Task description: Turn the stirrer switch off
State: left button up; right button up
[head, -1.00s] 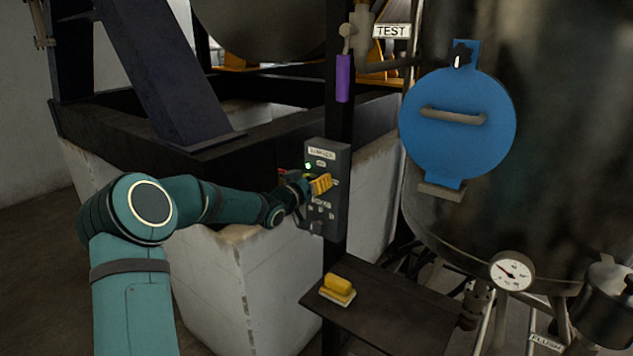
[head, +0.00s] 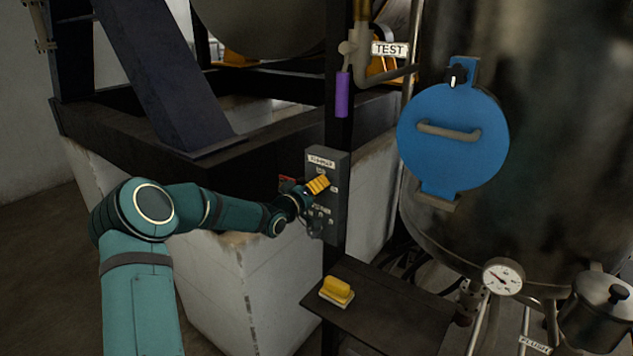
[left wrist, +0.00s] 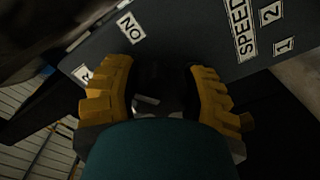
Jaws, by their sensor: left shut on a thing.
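The grey control panel (head: 341,205) is fixed to a dark post, with a stirrer label at its top and small label plates below. My left gripper (head: 317,185) reaches it from the left, its yellow fingers at the upper part of the panel. In the left wrist view the fingers stand on both sides of the dark stirrer switch (left wrist: 152,98), shut on it; its exact position is hard to read. The ON label (left wrist: 129,27) is beyond the left finger, and the SPEED label (left wrist: 241,28) is at the upper right. No lit lamp shows. My right gripper is out of view.
A small dark shelf (head: 390,322) with a yellow block (head: 337,290) juts out below the panel. A purple-handled lever (head: 342,93) hangs above. The large tank with a blue hatch (head: 452,140) stands to the right, with a gauge (head: 503,277). A pale block stands under my arm.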

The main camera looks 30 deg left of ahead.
pick_arm(q)
jog(key=n+p, duration=0.1)
jog(key=n, duration=0.2)
jog(key=shift+n+p, duration=0.75)
jog(key=shift+n, duration=0.65)
jog(key=shift+n+p, duration=0.35)
jog(key=shift+n, duration=2.15)
jog(key=shift+f+n, duration=0.1)
jog(key=shift+n, duration=0.2)
jog(key=o, duration=1.2)
jog(key=shift+s, duration=0.1)
